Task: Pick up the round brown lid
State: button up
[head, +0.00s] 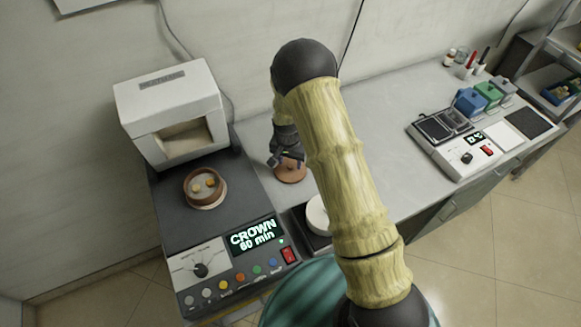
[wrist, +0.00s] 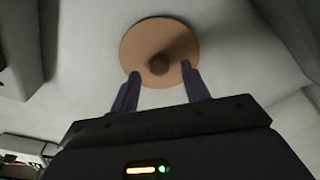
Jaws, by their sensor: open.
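The round brown lid (head: 290,172) lies flat on the grey worktop, just right of the dark machine. In the wrist view the lid (wrist: 140,52) shows as a flat disc with a small knob (wrist: 159,65) at its middle. My gripper (head: 284,158) is above the lid and hides part of it in the head view. In the wrist view its two fingers (wrist: 158,85) are apart, one on each side below the knob, with nothing between them. I cannot tell the exact height of the fingertips over the lid.
A dark machine (head: 215,240) with a lit display and a white box-shaped unit (head: 170,105) stand left of the lid. A round brown dish (head: 206,203) with small pieces sits on the machine. A white round item (head: 317,214) is partly behind my arm.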

aim_at(290, 165)
jog(key=shift+f, duration=0.9)
grip_shut()
jog(key=shift+r, duration=0.1)
notch_tip(290, 165, up, 10)
jog(key=b, duration=0.2)
dwell(0.6)
